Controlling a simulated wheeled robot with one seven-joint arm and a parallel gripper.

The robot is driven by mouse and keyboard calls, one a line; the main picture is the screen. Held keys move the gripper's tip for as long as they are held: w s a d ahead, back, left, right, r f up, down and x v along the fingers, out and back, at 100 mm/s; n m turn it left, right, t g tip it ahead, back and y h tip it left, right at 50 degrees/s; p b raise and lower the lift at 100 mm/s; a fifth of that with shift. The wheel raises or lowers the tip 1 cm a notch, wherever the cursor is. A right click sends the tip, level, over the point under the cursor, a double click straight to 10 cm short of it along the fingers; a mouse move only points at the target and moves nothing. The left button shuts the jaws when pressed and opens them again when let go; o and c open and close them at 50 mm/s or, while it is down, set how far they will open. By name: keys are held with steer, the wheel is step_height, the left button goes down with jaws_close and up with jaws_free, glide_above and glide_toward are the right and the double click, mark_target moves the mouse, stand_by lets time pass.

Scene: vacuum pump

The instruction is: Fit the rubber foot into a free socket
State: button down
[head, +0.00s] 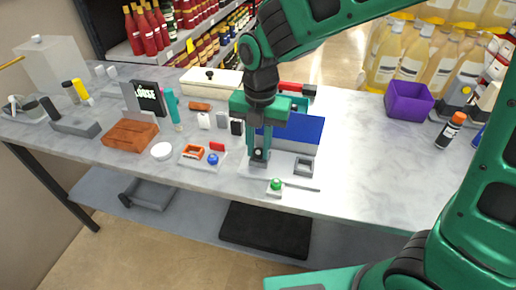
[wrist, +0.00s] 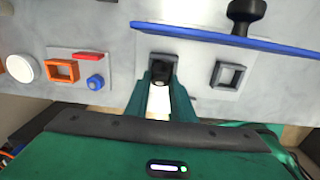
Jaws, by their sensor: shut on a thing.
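My gripper (wrist: 162,80) points down at the front of the table, its fingers close together on a small dark rubber foot (wrist: 158,84) with a pale round centre. The foot also shows at the fingertips in the head view (head: 260,153). It is over or in the left square grey socket (wrist: 163,58); I cannot tell how deep it sits. The fingers partly hide that socket. The right square socket (wrist: 228,75) looks empty and also shows in the head view (head: 303,167). Both sockets are on a pale plate (wrist: 203,92) in front of an upright blue panel (head: 303,132).
Left of the gripper is a pale tray (head: 187,162) with an orange square ring, a red block and a blue knob. A green button (head: 276,185) with a rod lies in front. A purple bin (head: 408,100) stands at right. The table between bin and panel is clear.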

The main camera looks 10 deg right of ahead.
mark_target(259, 150)
steer(key=shift+r, duration=0.45)
step_height(259, 150, up, 3)
steer(key=shift+f, duration=0.15)
steer(key=s+a+r, duration=0.6)
steer(key=s+a, duration=0.1)
steer(key=s, duration=0.1)
steer(key=shift+s+a+r, duration=0.3)
steer(key=shift+a+r, duration=0.1)
steer(key=w+d+f, duration=0.2)
steer(key=w, duration=0.1)
steer(key=w+d+f, duration=0.5)
steer(key=w+d, duration=0.1)
steer(key=shift+d+f, duration=0.1)
steer(key=shift+f, duration=0.1)
steer(key=shift+s+f, duration=0.2)
steer(key=shift+f, duration=1.45)
steer(key=shift+f, duration=0.1)
steer(key=c, duration=1.5)
jaws_free()
